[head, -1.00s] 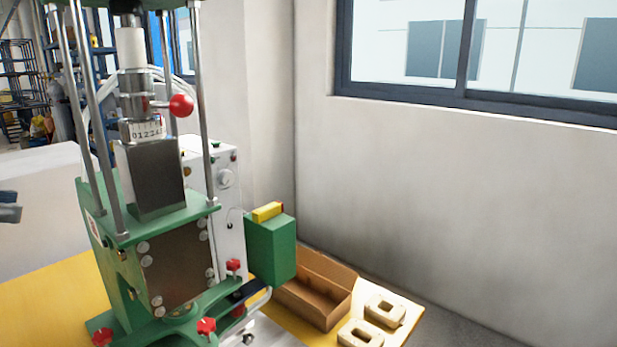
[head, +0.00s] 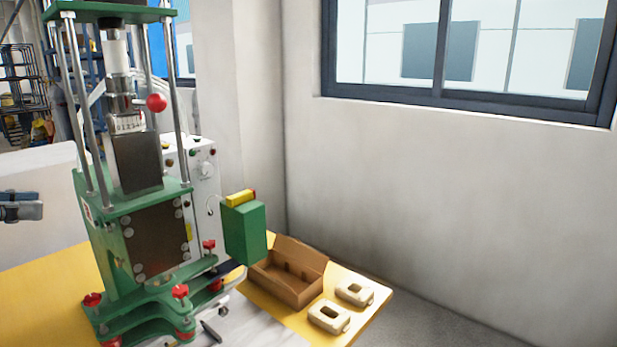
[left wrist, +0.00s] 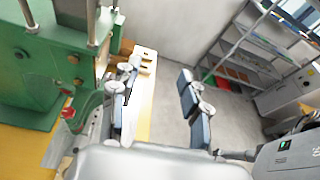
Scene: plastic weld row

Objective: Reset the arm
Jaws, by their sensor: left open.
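My left gripper (head: 20,207) shows only in part at the left edge of the head view, left of the green welding press and apart from it. In the left wrist view its two dark-padded fingers stand wide apart, with nothing between them (left wrist: 160,72).
The green press (head: 152,237) with red knobs stands on a yellow table (head: 40,285). An open brown box (head: 292,285) and two cream parts, one nearer (head: 329,327) and one farther (head: 366,303), are right of it. A shelf rack (left wrist: 245,55) stands beyond open floor (left wrist: 225,105).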

